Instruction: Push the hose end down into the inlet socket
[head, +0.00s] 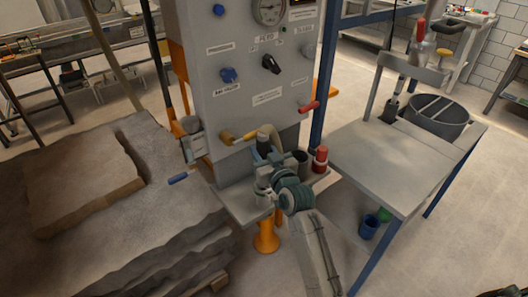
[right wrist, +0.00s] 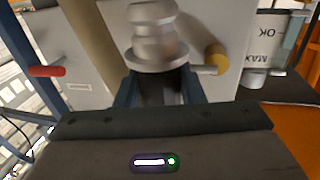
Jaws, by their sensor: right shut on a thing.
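My right gripper (head: 263,153) is at the front of the grey panel cabinet, just above its lower ledge. It is shut on the hose end, a grey stepped metal fitting with a wide flange (right wrist: 152,38) in the right wrist view. The dark fingers (right wrist: 160,88) close below that flange. The inlet socket cannot be made out for certain; the gripper and arm cover part of the ledge. My left gripper is not in view.
A brass-coloured lever (head: 230,136) sits close left of the gripper; its knob (right wrist: 216,56) is close to the fitting in the wrist view. A dark cup (head: 300,160) and red canister (head: 320,159) stand right.

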